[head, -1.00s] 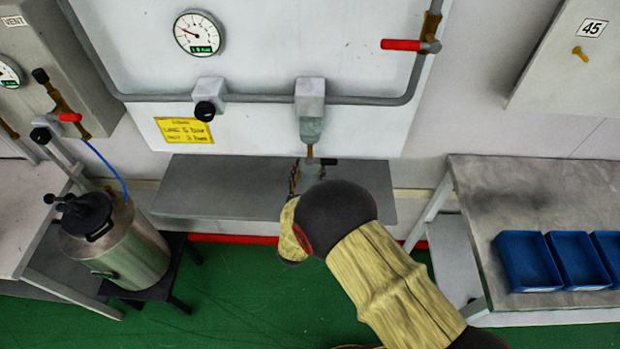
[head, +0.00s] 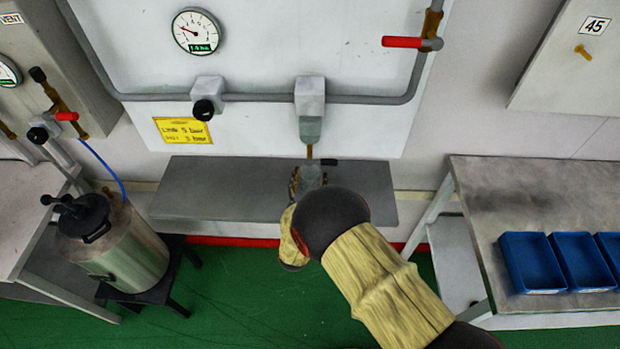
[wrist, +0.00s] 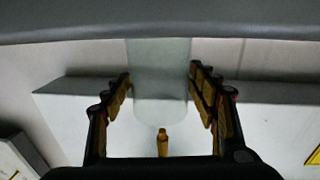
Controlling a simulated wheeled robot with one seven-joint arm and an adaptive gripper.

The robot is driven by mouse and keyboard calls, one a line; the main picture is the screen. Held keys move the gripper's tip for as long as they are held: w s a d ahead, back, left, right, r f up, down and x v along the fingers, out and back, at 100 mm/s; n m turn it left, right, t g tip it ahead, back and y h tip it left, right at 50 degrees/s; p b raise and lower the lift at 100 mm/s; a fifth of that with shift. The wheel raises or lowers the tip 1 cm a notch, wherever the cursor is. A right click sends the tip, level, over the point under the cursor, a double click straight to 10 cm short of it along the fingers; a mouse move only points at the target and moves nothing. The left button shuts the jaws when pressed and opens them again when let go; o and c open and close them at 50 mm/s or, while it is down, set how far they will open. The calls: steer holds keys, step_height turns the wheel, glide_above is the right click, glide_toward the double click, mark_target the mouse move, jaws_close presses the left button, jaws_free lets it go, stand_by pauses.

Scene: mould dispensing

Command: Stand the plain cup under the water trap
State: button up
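The plain cup (head: 309,178) is clear and pale, upright, just below the water trap (head: 310,128) over the wall shelf. The trap has a clear bowl with a brass drain (head: 310,151) and a black lever. My gripper (head: 306,187) reaches in from the front, partly hidden by my arm. In the wrist view my gripper's fingers (wrist: 160,75) flank the cup (wrist: 160,92) and appear to touch both sides. I cannot tell whether the cup's base touches the shelf.
The grey shelf (head: 215,190) is bare on its left. A steel pressure vessel (head: 135,250) stands on a dark stool at left. A bench (head: 530,190) with blue trays (head: 530,262) is at right. A pipe with a red-handled valve (head: 402,42) runs above.

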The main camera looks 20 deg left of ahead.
steer(key=shift+o, duration=0.8)
steer(key=shift+r, duration=0.2)
steer(key=s, duration=0.4)
steer(key=s+d+p, duration=0.1)
steer(key=s, duration=0.3)
steer(key=s+p, duration=0.1)
steer(key=s, duration=0.3)
steer(key=shift+d, duration=0.15)
